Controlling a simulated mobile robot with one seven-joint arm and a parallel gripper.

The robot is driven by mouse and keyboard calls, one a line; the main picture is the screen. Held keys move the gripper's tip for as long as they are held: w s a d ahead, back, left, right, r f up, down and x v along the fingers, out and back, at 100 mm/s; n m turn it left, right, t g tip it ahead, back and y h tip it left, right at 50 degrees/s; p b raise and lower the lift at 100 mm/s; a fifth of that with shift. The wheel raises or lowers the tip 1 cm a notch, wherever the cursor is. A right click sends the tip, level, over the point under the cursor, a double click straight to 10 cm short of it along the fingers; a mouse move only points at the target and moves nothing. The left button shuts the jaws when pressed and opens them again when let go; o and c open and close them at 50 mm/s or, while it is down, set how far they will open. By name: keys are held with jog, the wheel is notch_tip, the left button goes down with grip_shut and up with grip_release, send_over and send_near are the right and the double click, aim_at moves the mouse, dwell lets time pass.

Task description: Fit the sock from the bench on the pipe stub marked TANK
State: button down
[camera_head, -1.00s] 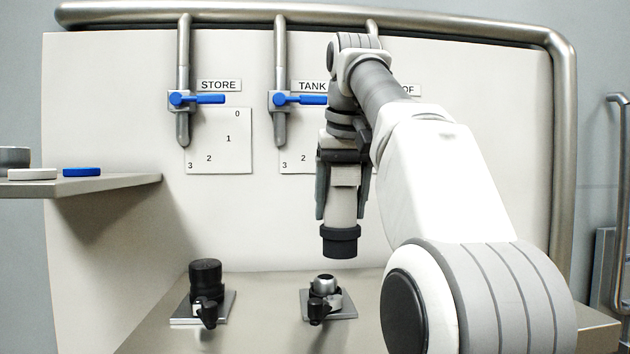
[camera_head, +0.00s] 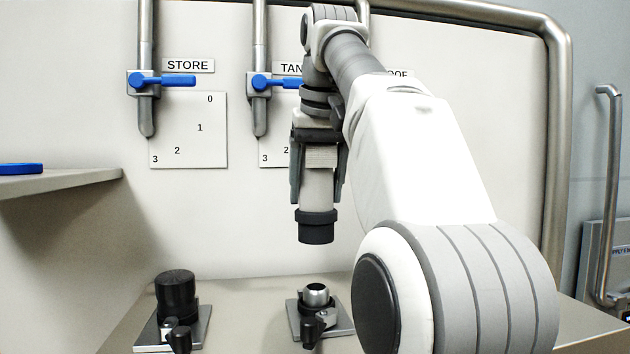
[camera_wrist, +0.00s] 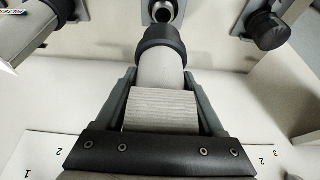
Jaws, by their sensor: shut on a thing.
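The sock (camera_head: 317,190) is a light grey sleeve with a black cuff at its lower end. My gripper (camera_head: 317,186) is shut on its upper part and holds it upright. It also shows in the wrist view (camera_wrist: 162,72), between both fingers. The open metal pipe stub (camera_head: 316,290) stands on a small plate on the bench, in line below the TANK sign (camera_head: 289,69), which my arm partly covers. In the head view the cuff hangs above this stub with a clear gap. In the wrist view the stub (camera_wrist: 164,10) shows just beyond the cuff.
A black-capped stub (camera_head: 175,292) stands to the left, below the STORE sign (camera_head: 188,65); both visible stubs have black-knobbed clamps. Blue-handled valves (camera_head: 273,83) sit on the panel pipes. A shelf (camera_head: 60,183) juts in at the left. My arm hides the right side.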

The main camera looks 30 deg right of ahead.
jog(key=shift+f+b, duration=0.7)
jog(key=shift+f, duration=2.65)
jog(key=shift+s+f, duration=0.1)
jog(key=shift+f, duration=0.25)
jog(key=shift+f+b, duration=0.35)
jog(key=shift+f, duration=0.15)
jog(key=shift+f, duration=0.25)
jog(key=shift+f+b, duration=0.4)
jog(key=shift+b, duration=0.05)
jog(key=shift+f, duration=0.25)
grip_release()
